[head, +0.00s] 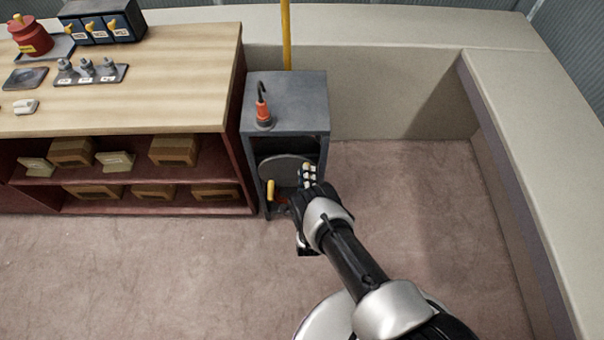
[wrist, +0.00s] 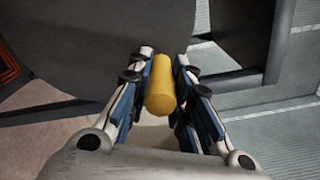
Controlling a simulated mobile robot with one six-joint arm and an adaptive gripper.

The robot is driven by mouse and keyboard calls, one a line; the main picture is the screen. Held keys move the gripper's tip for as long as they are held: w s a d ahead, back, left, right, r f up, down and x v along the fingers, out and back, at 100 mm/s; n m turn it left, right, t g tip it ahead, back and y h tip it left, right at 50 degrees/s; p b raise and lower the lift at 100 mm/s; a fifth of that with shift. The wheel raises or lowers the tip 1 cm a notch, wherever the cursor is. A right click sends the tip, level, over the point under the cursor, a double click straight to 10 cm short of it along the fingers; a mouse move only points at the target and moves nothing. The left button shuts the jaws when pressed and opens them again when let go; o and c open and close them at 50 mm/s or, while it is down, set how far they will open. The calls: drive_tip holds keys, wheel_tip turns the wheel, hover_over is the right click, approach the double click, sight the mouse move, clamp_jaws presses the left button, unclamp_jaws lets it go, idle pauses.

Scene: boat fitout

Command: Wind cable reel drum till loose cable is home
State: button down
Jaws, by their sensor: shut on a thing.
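The reel drum's grey disc (head: 284,168) stands in the open front of a grey cabinet (head: 290,95); it fills the upper left of the wrist view (wrist: 80,40). My gripper (head: 308,175) is at the disc's right side. In the wrist view my gripper's fingers (wrist: 160,75) are closed around a yellow cylindrical handle (wrist: 161,88), which stands out from the disc. A yellow piece (head: 270,190) also shows left of my gripper in the head view; I cannot tell whether it is the same handle. Orange cable (wrist: 8,75) shows at the wrist view's left edge. Other cable is hidden.
An orange fitting with a dark hook (head: 263,110) stands on the cabinet top. A wooden workbench (head: 150,110) with boxes on its shelves adjoins on the left. A yellow pole (head: 286,40) rises behind. Carpet (head: 420,210) is clear to the right, up to a pale bench (head: 520,130).

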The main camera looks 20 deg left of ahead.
drive_tip(key=shift+w+d+f+m, duration=0.15)
drive_tip(key=shift+d+f+m, duration=0.15)
drive_tip(key=shift+f+m, duration=0.15)
drive_tip(key=shift+d+f+b, duration=0.25)
drive_tip(key=shift+f+b, duration=0.1)
drive_tip(key=shift+b, duration=0.1)
drive_tip(key=c, duration=1.4)
unclamp_jaws()
drive_tip(key=shift+c, duration=0.2)
drive_tip(key=v, duration=1.2)
drive_tip(key=shift+c, duration=0.2)
